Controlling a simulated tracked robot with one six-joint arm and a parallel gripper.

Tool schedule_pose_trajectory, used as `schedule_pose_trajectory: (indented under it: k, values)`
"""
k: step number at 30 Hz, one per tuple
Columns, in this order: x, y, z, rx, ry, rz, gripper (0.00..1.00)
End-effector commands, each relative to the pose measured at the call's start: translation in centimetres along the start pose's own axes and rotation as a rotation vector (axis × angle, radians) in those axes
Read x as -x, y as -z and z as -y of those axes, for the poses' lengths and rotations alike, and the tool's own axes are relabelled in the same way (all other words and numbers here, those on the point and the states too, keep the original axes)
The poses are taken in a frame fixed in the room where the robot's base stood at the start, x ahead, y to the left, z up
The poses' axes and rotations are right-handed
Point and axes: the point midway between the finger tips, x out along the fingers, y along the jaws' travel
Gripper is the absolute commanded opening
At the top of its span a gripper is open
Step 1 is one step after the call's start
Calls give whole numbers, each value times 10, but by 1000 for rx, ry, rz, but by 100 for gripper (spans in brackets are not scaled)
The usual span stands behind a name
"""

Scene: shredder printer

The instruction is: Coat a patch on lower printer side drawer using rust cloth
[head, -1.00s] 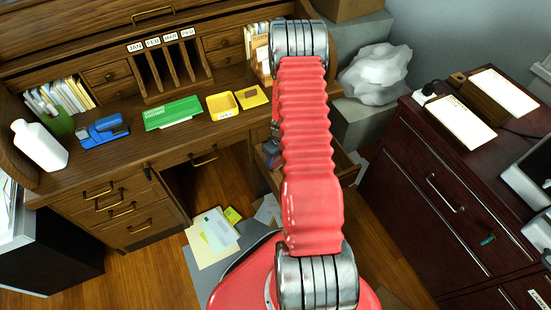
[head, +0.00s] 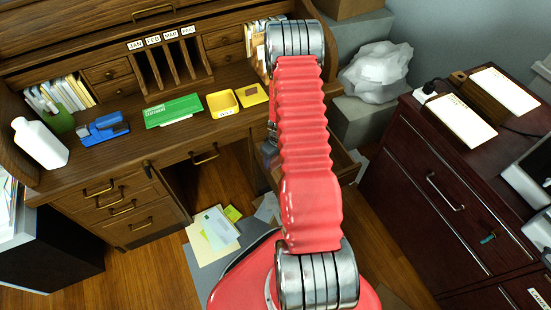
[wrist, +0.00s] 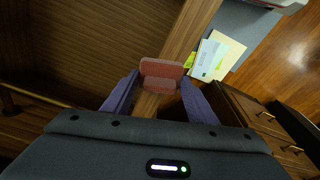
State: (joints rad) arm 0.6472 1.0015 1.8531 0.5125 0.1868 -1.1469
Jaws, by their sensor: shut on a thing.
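My gripper (wrist: 160,79) is shut on the rust cloth (wrist: 162,69), a small reddish-brown pad between the fingertips in the wrist view. It is over or near a wooden edge (wrist: 187,36) beside a wide brown wooden surface (wrist: 95,45); I cannot tell whether they touch. In the head view an open desk drawer (head: 346,166) shows on the right side of the desk, partly behind my arm. Which drawer is the lower printer side one is unclear. My gripper is mostly hidden behind my arm in the head view.
The rolltop desk (head: 100,160) holds a white bottle (head: 40,145), blue stapler (head: 103,130), green booklet (head: 174,110), yellow tray (head: 222,103) and yellow item with a brown square (head: 254,94). Papers (head: 214,236) lie on the floor. A dark red cabinet (head: 420,180) stands right.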

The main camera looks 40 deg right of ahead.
Motion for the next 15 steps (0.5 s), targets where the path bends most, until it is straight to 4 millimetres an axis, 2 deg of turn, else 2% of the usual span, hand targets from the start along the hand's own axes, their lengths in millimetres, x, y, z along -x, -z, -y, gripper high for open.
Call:
schedule_pose_trajectory:
  k: [9,15]
  values:
    - [0,6,20,1,1,1,34]
    - [0,8,27,-1,0,0,34]
